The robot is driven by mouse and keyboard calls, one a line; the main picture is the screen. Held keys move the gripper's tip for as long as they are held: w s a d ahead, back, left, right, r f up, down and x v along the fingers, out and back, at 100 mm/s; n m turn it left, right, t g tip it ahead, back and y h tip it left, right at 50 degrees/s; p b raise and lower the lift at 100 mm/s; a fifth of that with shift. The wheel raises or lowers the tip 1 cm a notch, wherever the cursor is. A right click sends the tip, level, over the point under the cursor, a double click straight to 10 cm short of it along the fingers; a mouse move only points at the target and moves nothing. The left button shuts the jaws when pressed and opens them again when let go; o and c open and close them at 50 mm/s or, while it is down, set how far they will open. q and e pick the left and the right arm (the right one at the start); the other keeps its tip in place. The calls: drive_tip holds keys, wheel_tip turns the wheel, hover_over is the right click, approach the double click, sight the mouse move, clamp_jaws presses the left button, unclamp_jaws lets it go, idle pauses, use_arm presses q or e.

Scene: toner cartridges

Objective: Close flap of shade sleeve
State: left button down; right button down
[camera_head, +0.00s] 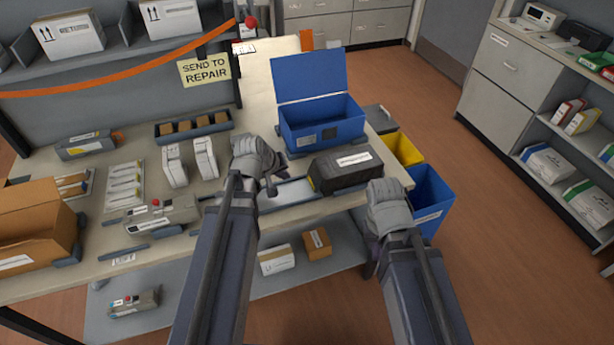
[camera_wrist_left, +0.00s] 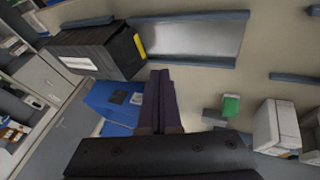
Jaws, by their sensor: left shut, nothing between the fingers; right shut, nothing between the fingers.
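The black shade sleeve (camera_head: 323,178) lies on the front right of the bench, with a white label on one face and a yellow strip at its left end. It also shows in the left wrist view (camera_wrist_left: 112,48), at upper left. I cannot make out whether its flap stands open. My left gripper (camera_head: 270,183) is shut and empty, just left of the sleeve and apart from it. Its closed fingers (camera_wrist_left: 158,98) point towards the blue box in the left wrist view. My right gripper (camera_head: 386,205) is shut and empty, right of the sleeve near the bench edge; its fingertips are mostly hidden.
A blue box (camera_head: 322,130) with its lid raised stands behind the sleeve. A grey tray (camera_head: 288,192) lies left of the sleeve. Yellow (camera_head: 403,150) and blue (camera_head: 432,190) bins stand off the right edge. White cartons (camera_head: 204,158) and a brown box (camera_head: 38,228) are left.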

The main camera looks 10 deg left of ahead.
use_arm(q)
drive_tip(key=b, duration=0.9)
approach(311, 184)
drive_tip(key=a+f, duration=0.2)
drive_tip(key=f, duration=0.1)
drive_tip(key=w+a+f, duration=0.1)
drive_tip(key=f, duration=0.1)
drive_tip(key=shift+w+f, duration=0.1)
drive_tip(key=shift+f, duration=0.15)
drive_tip(key=shift+w+d+f, duration=0.1)
drive_tip(key=shift+w+d, duration=0.15)
drive_tip(key=shift+d, duration=0.25)
drive_tip(key=shift+w+d, duration=0.3)
drive_tip(key=shift+d, duration=0.2)
drive_tip(key=shift+w+d+f+b, duration=0.15)
drive_tip(key=shift+w+d+b, duration=0.2)
drive_tip(key=shift+d, duration=0.2)
drive_tip(key=shift+f+b, duration=0.25)
drive_tip(key=shift+b, duration=0.15)
drive_tip(key=shift+d+f+t+h+b, duration=0.2)
drive_tip(key=shift+f+t+h+b, duration=0.3)
drive_tip(key=shift+b, duration=0.6)
drive_tip(key=shift+w+d+t+h+b, duration=0.2)
drive_tip(key=shift+t+h+b, duration=0.1)
drive_tip(key=shift+h+b, duration=0.15)
drive_tip(key=shift+w+d+r, duration=0.1)
drive_tip(key=shift+r, duration=0.1)
